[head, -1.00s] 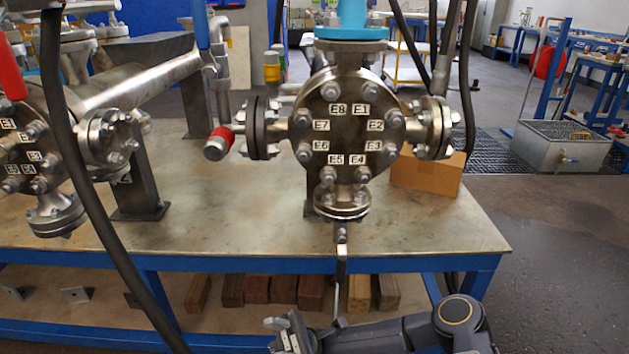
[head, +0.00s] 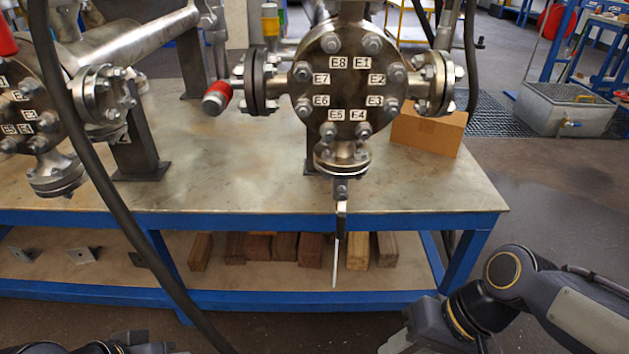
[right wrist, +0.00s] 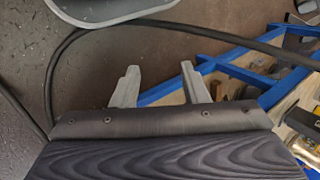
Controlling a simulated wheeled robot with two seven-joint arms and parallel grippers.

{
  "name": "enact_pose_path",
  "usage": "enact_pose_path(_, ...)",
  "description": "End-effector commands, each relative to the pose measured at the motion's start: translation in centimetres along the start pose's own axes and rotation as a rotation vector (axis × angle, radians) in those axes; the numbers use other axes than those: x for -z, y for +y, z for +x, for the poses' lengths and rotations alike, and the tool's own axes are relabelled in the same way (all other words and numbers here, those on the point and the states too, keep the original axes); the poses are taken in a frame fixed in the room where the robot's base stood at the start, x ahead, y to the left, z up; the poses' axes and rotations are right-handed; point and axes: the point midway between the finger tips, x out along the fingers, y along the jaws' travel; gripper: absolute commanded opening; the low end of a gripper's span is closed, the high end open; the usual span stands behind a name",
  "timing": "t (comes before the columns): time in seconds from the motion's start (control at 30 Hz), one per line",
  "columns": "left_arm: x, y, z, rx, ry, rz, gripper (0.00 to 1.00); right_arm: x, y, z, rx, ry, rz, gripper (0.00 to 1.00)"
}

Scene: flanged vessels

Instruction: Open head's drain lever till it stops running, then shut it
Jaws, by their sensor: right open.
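The round flanged head (head: 348,90), labelled E1 to E8, stands above the table. Under its bottom flange is the drain valve (head: 341,188). A dark and pale lever (head: 341,222) hangs down from it past the table's front edge. A thin pale strip (head: 336,265) continues below; I cannot tell whether it is handle or running liquid. My right gripper (right wrist: 158,85) is open and empty in the right wrist view, apart from the lever. In the head view its arm is low at the right. My left gripper (head: 135,345) is partly cut off at the bottom left; its jaws are unclear.
The blue-framed table (head: 270,220) has a lower shelf with several wooden blocks (head: 257,247). A black hose (head: 95,190) crosses the left foreground. A second flanged vessel (head: 25,110) stands at left. A cardboard box (head: 428,135) sits behind the head.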

Motion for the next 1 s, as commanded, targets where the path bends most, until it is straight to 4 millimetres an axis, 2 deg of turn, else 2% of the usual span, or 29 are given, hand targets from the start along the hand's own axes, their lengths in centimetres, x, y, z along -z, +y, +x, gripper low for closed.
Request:
enact_pose_path(0.2, 0.0, 0.0, 0.0, 0.000, 0.000, 0.000, 0.00, -0.7, 3.1, -2.3, -0.070, 0.277, -0.043, 0.40)
enact_pose_path(0.5, 0.0, 0.0, -0.1, 0.000, 0.000, 0.000, 0.00, -1.5, 5.7, -4.1, -0.125, 0.531, -0.084, 0.40)
enact_pose_path(0.53, 0.7, 0.7, -1.5, 0.000, -0.001, 0.000, 0.00, -1.5, 4.7, -5.6, -0.125, 0.519, -0.083, 0.40)
enact_pose_path(0.87, 4.0, 3.6, -7.9, 0.000, 0.000, 0.000, 0.00, -2.0, 0.8, -12.2, -0.124, 0.512, -0.082, 0.40)
enact_pose_path(1.0, 6.1, 5.5, -12.0, 0.000, 0.000, 0.000, 0.00, -2.3, -1.7, -16.5, -0.123, 0.511, -0.081, 0.40)
